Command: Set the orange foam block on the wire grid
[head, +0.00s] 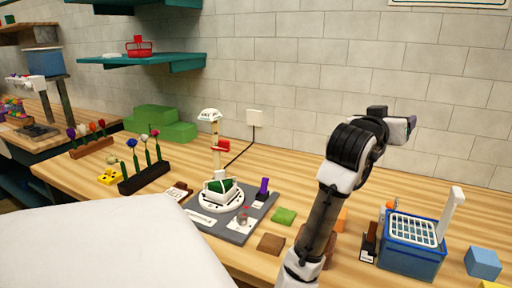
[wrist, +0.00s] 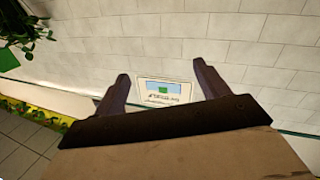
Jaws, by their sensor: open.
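The wire grid (head: 402,230) is a white mesh on top of a blue bin (head: 410,262) at the right of the table in the head view. An orange block (head: 342,217), which looks like the foam block, shows partly behind my arm, left of the bin; most of it is hidden. My gripper (wrist: 162,86) is open and empty in the wrist view, with its two fingers apart and facing the wall. In the head view my gripper (head: 409,124) is raised high above the table, above and behind the bin. Neither block nor grid shows in the wrist view.
A white handle (head: 454,212) rises from the bin's right side. A small orange-topped item (head: 389,204) stands by its left corner. A blue block (head: 484,262) lies right of it. Green (head: 284,216) and brown (head: 271,243) blocks lie left of my arm, beside a grey station board (head: 236,236).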

